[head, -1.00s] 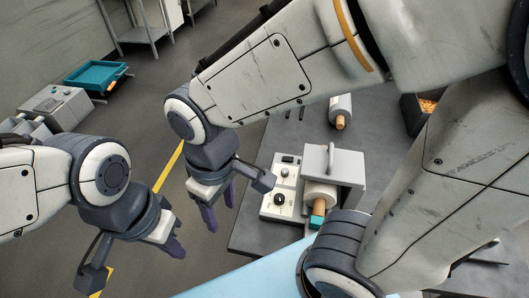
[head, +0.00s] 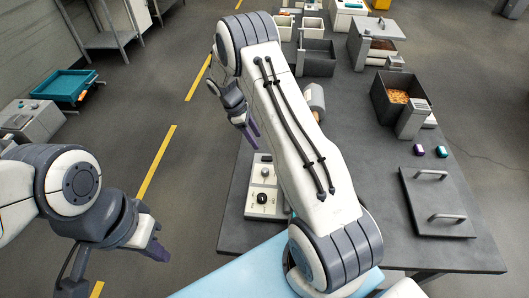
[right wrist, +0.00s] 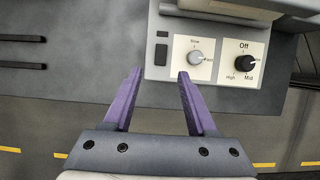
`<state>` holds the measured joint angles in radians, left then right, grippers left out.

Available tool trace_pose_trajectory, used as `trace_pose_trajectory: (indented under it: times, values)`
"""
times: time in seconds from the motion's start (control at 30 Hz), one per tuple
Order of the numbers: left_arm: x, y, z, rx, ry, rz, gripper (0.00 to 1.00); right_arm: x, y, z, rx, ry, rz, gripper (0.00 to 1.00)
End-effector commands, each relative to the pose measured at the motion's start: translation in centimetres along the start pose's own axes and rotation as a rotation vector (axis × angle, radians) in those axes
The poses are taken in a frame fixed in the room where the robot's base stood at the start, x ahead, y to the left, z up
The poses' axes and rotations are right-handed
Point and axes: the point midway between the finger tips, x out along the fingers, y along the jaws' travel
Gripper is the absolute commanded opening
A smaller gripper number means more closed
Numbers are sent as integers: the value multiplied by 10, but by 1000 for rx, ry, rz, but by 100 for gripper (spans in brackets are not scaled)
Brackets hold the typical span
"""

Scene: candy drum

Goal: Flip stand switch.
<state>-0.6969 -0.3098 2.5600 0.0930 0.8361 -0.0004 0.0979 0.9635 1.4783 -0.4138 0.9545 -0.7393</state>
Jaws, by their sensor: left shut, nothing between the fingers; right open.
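The control panel (head: 253,206) lies on the near left part of the table, partly hidden behind my right arm. In the right wrist view, the panel (right wrist: 152,73) carries a black rocker switch (right wrist: 161,55), a pale knob (right wrist: 195,58) and a black dial (right wrist: 244,63) marked Off, Mid and High. I cannot tell which one is the stand switch. My right gripper (right wrist: 160,76) is open and empty, its purple fingertips near the panel's lower edge. In the head view, my right gripper (head: 248,128) is beyond the panel. My left gripper (head: 160,248) is shut and empty over the floor.
The dark table (head: 350,150) holds a black bin (head: 384,108) of orange pieces, a flat lid (head: 435,200) with two handles, and purple (head: 418,150) and teal (head: 442,151) small blocks. A pale cylinder (head: 315,97) shows beside my right arm. Open floor lies left of the table.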

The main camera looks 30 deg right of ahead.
Motion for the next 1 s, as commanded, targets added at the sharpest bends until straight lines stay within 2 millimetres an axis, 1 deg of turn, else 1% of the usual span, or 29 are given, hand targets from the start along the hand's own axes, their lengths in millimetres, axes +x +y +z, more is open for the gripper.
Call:
trace_pose_trajectory:
  times: [0.3, 0.43, 0.6, 0.87, 0.9, 0.97, 1.0]
  values:
    - [-14, 1, -1, 0, 0, 0, 0, 58, -2, 1, 0, -2, -5, 57]
    - [-17, 1, -1, 0, 0, 0, 0, 76, -2, 0, 0, 0, -3, 57]
    - [-19, 1, -1, 0, 0, 0, 0, 89, -2, -1, 1, 0, -2, 57]
    - [-18, 1, -1, 0, 0, 0, 0, 91, -2, -1, 2, 2, -1, 57]
    - [-18, 1, -1, 0, 0, 0, 0, 91, -2, -1, 2, 2, -1, 54]
    - [-18, 1, -1, 0, 0, 0, 0, 91, -2, -1, 2, 2, -1, 31]
    - [-18, 1, -1, 0, 0, 0, 0, 90, -2, -1, 2, 1, -1, 15]
